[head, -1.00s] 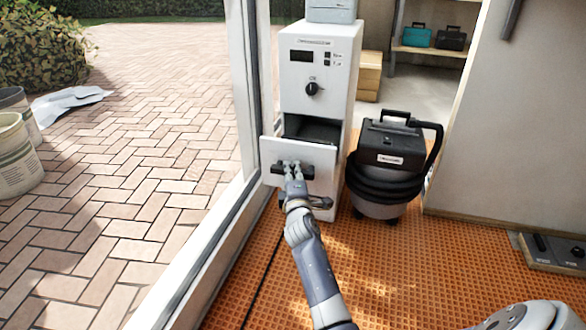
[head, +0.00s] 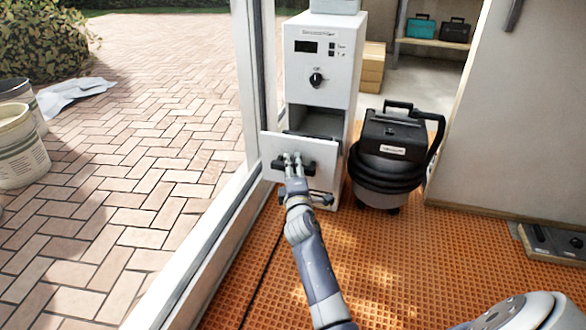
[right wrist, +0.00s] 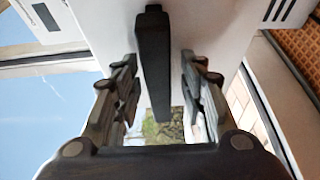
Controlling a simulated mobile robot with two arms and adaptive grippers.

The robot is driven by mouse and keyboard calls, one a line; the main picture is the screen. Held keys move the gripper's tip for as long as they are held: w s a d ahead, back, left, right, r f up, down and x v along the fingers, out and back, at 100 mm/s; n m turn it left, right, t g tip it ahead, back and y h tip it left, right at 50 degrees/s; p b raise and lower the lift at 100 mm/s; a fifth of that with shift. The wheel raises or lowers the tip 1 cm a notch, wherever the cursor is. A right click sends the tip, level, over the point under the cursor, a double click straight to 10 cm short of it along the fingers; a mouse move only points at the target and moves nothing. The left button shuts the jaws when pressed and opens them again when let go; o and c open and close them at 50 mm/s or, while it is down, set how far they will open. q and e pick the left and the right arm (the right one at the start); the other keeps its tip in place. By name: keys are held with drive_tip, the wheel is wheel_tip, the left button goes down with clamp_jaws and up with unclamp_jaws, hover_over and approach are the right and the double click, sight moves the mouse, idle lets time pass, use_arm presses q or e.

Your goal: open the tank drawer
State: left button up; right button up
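The white cabinet (head: 345,115) stands by the door frame. Its drawer front (head: 330,160) sticks out from the body, with a dark opening (head: 320,123) showing above and behind it. My right gripper (head: 293,162) is at the dark handle (head: 306,166) on the drawer front. In the right wrist view, the handle (right wrist: 153,60) stands between the two fingers of my right gripper (right wrist: 158,85). The fingers are apart, with a gap showing at least on the right side of the handle. What is inside the drawer is mostly hidden. My left gripper is not in view.
A black and grey vacuum cleaner (head: 388,160) stands close to the cabinet's right side. The door frame (head: 215,215) runs along the left, with brick paving (head: 130,160) beyond. The orange floor (head: 400,260) in front is largely clear.

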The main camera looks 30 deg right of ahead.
drive_tip(key=shift+s, duration=0.2)
drive_tip(key=v, duration=0.7)
drive_tip(key=shift+a, duration=0.1)
idle(0.4)
